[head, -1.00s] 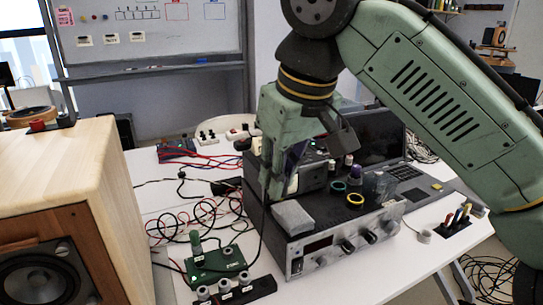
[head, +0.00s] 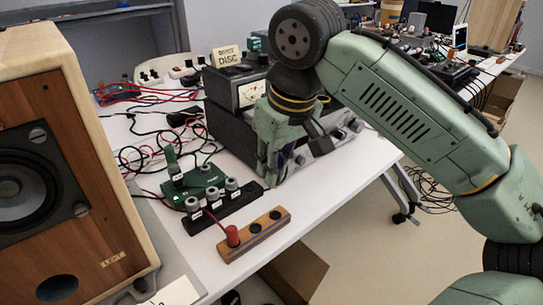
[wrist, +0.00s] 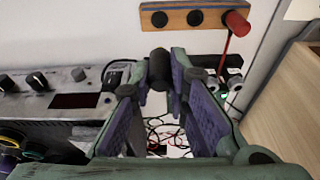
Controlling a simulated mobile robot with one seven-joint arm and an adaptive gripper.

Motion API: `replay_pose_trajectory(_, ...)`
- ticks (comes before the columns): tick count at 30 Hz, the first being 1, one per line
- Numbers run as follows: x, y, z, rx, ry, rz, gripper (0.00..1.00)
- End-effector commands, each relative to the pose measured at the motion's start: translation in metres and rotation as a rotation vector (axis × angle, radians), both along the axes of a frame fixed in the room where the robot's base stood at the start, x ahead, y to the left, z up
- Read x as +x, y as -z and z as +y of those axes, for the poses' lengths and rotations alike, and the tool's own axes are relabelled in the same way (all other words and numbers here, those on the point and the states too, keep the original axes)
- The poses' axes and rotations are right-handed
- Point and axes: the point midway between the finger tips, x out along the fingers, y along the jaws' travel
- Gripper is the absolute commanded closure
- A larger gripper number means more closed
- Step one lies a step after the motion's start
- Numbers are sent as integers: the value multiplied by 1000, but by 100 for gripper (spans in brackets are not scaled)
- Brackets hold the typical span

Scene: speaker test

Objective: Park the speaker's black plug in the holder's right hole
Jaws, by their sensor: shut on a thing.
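The wooden holder (head: 240,250) lies on the white bench in front of my gripper. A red plug (head: 233,235) stands in its left hole; the middle hole (head: 255,228) and right hole (head: 275,215) are empty. In the wrist view the holder (wrist: 178,8) is at the top, turned around, with the red plug (wrist: 237,23) at its right end. My gripper (head: 268,180) hangs near the instrument's front, behind the holder. In the wrist view my gripper (wrist: 160,85) is shut on the black plug (wrist: 160,66), whose end shows between the fingertips. The speaker (head: 70,150) stands at left.
A black terminal strip (head: 222,212) and green circuit board (head: 195,185) sit just left of my gripper. Stacked instruments (head: 235,95) stand behind it. Red and black cables (head: 140,150) lie loose at the back left. The bench right of the holder is clear up to its edge.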

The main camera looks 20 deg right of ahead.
Motion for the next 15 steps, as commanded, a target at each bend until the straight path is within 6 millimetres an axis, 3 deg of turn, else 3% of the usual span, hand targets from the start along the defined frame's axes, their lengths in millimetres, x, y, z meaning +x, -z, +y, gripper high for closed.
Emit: replay_pose_trajectory(15,0,33,-1,-1,1,1,100)
